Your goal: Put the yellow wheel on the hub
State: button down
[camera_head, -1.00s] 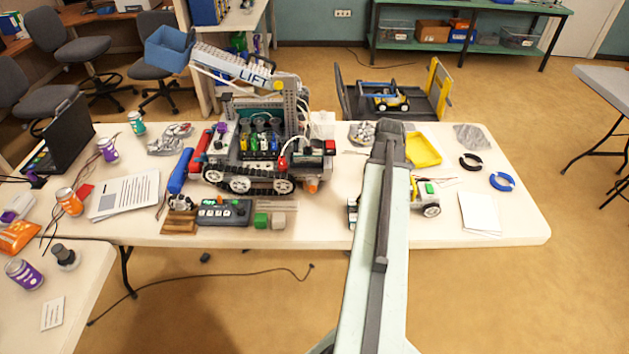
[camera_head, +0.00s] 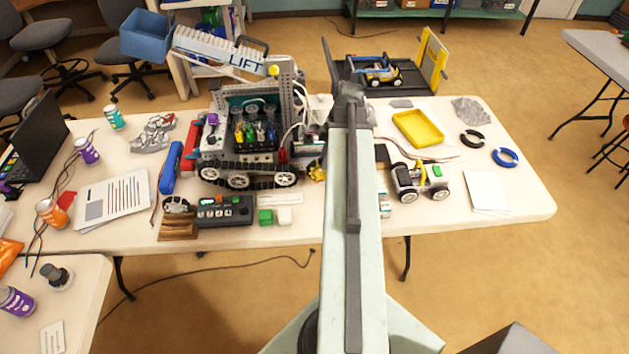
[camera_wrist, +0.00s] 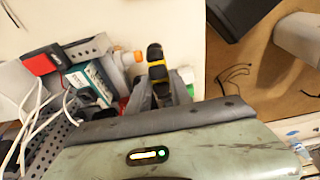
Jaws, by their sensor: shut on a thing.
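The yellow wheel (camera_wrist: 155,68) with its black tread is edge-on between the fingers of my gripper (camera_wrist: 161,86) in the wrist view. The gripper is shut on it. In the head view a small yellow patch of the wheel (camera_head: 317,170) shows left of my arm, at the right end of the tracked robot (camera_head: 247,150); the fingers are hidden there. An orange-tipped pale part (camera_wrist: 137,57), perhaps the hub, is just left of the wheel in the wrist view. I cannot tell whether they touch. The wheel is not visibly seated on it.
A small wheeled car (camera_head: 420,180) stands right of my arm. Loose white cables (camera_wrist: 30,125) hang at left.

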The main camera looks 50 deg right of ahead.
aim_at(323, 179)
jog(key=shift+t+y, duration=0.3)
jog(key=f+b, duration=1)
jog(key=f, duration=0.1)
jog(key=shift+w, duration=0.4)
jog(key=shift+w+d, duration=0.1)
jog(key=shift+w+d, duration=0.3)
jog(key=shift+w, duration=0.1)
jog(key=shift+w+d, duration=1.55)
jog(key=shift+w, duration=0.25)
dwell(1.2)
